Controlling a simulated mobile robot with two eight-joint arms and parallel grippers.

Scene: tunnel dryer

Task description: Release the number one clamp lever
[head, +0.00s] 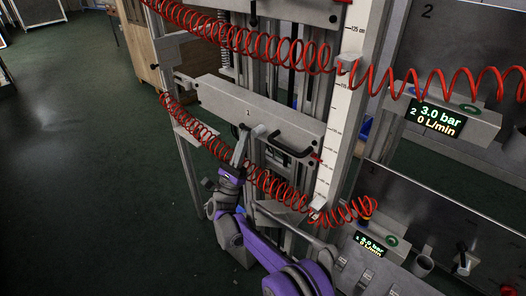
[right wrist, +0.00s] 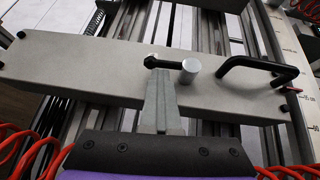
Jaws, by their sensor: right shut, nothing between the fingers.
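The number one clamp lever (right wrist: 172,65) is a short black rod with a rounded black end at left and a silver cylinder at right. It lies across the face of a grey crossbeam (right wrist: 80,65), roughly along the beam. In the head view the lever's silver part (head: 259,131) shows on the beam (head: 222,97), near a printed "1". My right gripper (right wrist: 160,78) is shut and empty. Its fingertips are at the rod's left part, just below or against it; I cannot tell whether they touch. It also shows in the head view (head: 242,138). My left gripper is out of view.
A black handle (right wrist: 258,70) stands right of the lever. Red coiled hoses (head: 200,125) hang in front of the frame, close to my right arm. A white scale (head: 346,105) stands right. A display (head: 437,118) reads 3.0 bar. Open green floor lies left.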

